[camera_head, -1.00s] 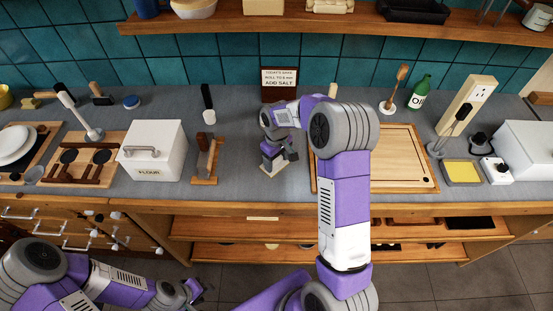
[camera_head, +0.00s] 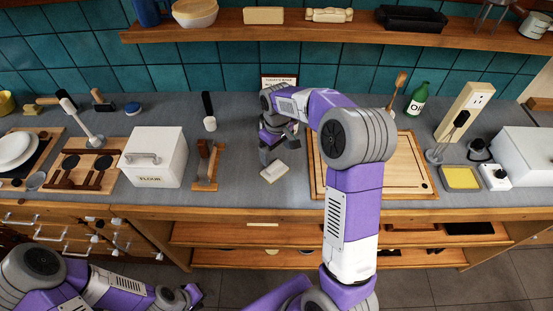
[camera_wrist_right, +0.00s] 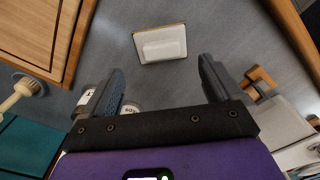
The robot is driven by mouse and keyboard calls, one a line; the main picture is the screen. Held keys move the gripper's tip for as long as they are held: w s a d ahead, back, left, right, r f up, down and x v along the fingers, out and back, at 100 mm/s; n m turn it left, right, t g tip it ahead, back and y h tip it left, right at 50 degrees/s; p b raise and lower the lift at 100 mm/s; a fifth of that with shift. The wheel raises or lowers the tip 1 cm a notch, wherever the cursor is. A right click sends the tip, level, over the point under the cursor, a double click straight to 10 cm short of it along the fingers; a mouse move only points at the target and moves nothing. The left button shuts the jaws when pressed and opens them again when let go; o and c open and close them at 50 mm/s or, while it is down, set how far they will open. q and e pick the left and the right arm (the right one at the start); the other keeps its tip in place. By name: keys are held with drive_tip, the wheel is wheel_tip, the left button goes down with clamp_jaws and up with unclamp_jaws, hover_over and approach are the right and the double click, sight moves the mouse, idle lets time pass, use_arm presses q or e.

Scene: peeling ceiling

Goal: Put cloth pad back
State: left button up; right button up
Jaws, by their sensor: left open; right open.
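A small pale pad-like block (camera_head: 274,172), which may be the cloth pad, lies on the grey counter left of the cutting board. In the right wrist view a white block (camera_wrist_right: 162,49) lies on a thin cream square with a brownish edge. My right gripper (camera_head: 279,147) is just behind and above it, apart from it. In the right wrist view my right gripper (camera_wrist_right: 160,82) has its fingers wide apart with nothing between them. My left gripper (camera_head: 187,297) is low at the left, in front of the cabinets, open and away from the counter.
A wooden cutting board (camera_head: 371,171) lies right of the pale block. A wooden stand (camera_head: 206,164) and a white flour box (camera_head: 153,157) stand to its left. A yellow pad in a grey tray (camera_head: 461,178) lies at the right.

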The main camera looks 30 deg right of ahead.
drive_tip(key=shift+r, duration=1.8)
